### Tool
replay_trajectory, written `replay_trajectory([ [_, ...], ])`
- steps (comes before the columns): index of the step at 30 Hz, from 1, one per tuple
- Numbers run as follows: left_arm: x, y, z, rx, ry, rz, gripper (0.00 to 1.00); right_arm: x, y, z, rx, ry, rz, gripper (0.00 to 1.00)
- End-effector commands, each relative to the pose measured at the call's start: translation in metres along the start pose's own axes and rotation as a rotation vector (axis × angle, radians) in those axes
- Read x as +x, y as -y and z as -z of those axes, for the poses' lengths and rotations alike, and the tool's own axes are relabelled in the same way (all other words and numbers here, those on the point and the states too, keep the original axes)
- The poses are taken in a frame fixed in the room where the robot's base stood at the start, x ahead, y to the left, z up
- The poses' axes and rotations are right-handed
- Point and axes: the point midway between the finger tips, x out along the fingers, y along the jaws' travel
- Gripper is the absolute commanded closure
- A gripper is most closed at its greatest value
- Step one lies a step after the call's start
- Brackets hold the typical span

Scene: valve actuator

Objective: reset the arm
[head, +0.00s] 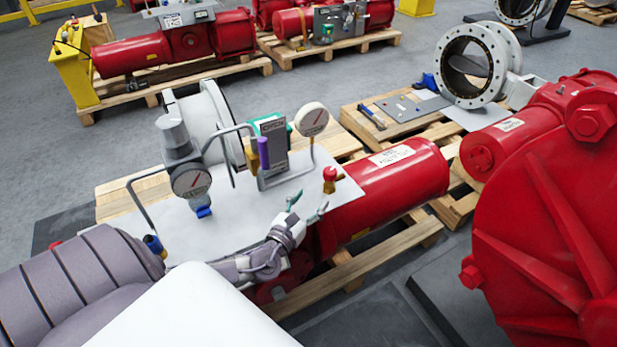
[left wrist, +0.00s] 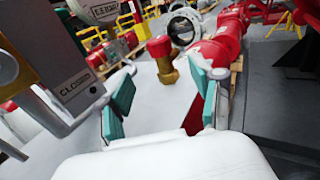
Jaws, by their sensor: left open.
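My left gripper (head: 306,206) is open, with its teal finger pads apart and nothing between them. It is over the white panel (head: 240,212) of the valve actuator, near the panel's right edge. In the left wrist view the two fingers of the left gripper (left wrist: 162,98) frame a brass fitting with a red cap (left wrist: 160,60), which stands beyond the fingertips, apart from them. The same red-capped fitting (head: 329,179) shows in the head view, just right of and beyond the gripper. A sign reading CLOSED (left wrist: 75,88) is left of the gripper. My right gripper does not show.
Two pressure gauges (head: 192,180) (head: 311,119), bent tubes and a purple-and-yellow fitting (head: 263,152) stand on the panel left of and behind the gripper. A red cylinder (head: 390,180) lies to the right on a wooden pallet (head: 385,247). A large red housing (head: 550,210) fills the right.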

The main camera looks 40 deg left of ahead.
Motion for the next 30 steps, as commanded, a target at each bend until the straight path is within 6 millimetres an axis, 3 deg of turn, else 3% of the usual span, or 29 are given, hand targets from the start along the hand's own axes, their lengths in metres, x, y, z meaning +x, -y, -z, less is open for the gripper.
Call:
replay_trajectory([
  [21,-0.008,0.001,-0.002,-0.045,0.000,-0.017,0.34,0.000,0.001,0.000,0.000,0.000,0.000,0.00],
  [23,-0.012,0.001,-0.004,-0.147,0.000,-0.058,0.34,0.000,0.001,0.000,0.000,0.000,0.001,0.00],
  [26,-0.029,-0.001,-0.007,-0.478,-0.010,-0.203,0.34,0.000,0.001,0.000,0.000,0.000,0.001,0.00],
  [30,-0.078,-0.003,0.008,-1.147,-0.051,-0.554,0.34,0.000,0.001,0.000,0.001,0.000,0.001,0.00],
])
